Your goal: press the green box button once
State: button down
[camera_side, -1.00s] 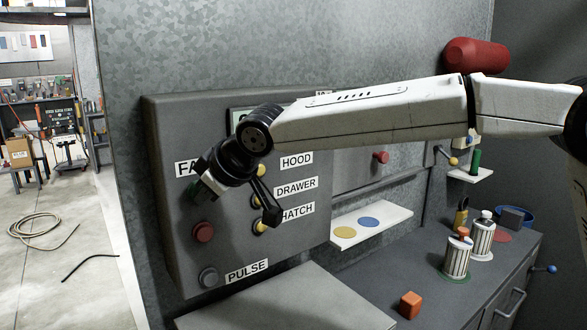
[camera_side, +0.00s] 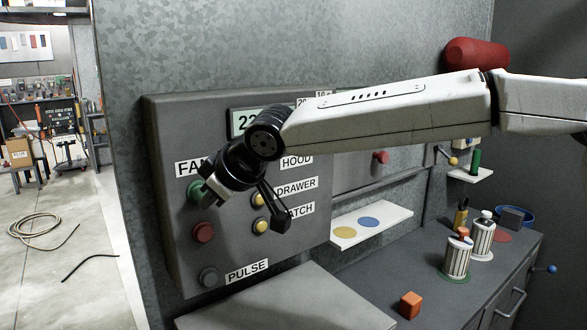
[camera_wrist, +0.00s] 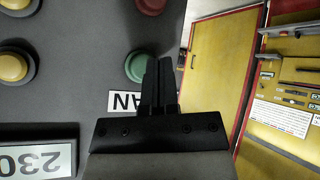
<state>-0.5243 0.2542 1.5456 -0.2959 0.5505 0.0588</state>
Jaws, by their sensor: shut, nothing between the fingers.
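The green button (camera_side: 196,190) is on the grey control panel below the FAN label, at the panel's left side. It also shows in the wrist view (camera_wrist: 138,66), upside down, with its right edge partly behind the fingers. My gripper (camera_side: 209,199) is close in front of the panel, just right of the green button in the side view. In the wrist view, my gripper's black fingers (camera_wrist: 160,62) are together and empty, and their tips overlap the button's right side. I cannot tell whether they touch it.
A red button (camera_side: 203,232) is below the green one, with a grey PULSE button (camera_side: 209,277) lower down. Yellow buttons (camera_wrist: 15,67) are beside them. A display (camera_wrist: 38,160) reads 230. A white shelf (camera_side: 384,234) and a bench with jars (camera_side: 458,258) are to the right.

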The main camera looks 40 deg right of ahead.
jog(key=s, duration=0.4)
jog(key=shift+s, duration=0.25)
dwell(0.7)
jog(key=s+d+f+m+g+h, duration=0.1)
jog(key=s+d+f+m+g, duration=0.1)
jog(key=d+f, duration=0.55)
jog(key=s+d+f+m+g+h, duration=0.1)
jog(key=s+d+f, duration=0.2)
jog(key=d+f, duration=0.45)
jog(key=s+d+f+m+g+h, duration=0.1)
jog(key=s+d+f+m+g, duration=0.2)
jog(key=s+d+f, duration=0.7)
jog(key=s+d+m, duration=0.1)
jog(key=s, duration=0.2)
jog(key=shift+s+d+f+m, duration=0.2)
jog(key=shift+s+f+m, duration=0.05)
jog(key=shift+f+m, duration=0.05)
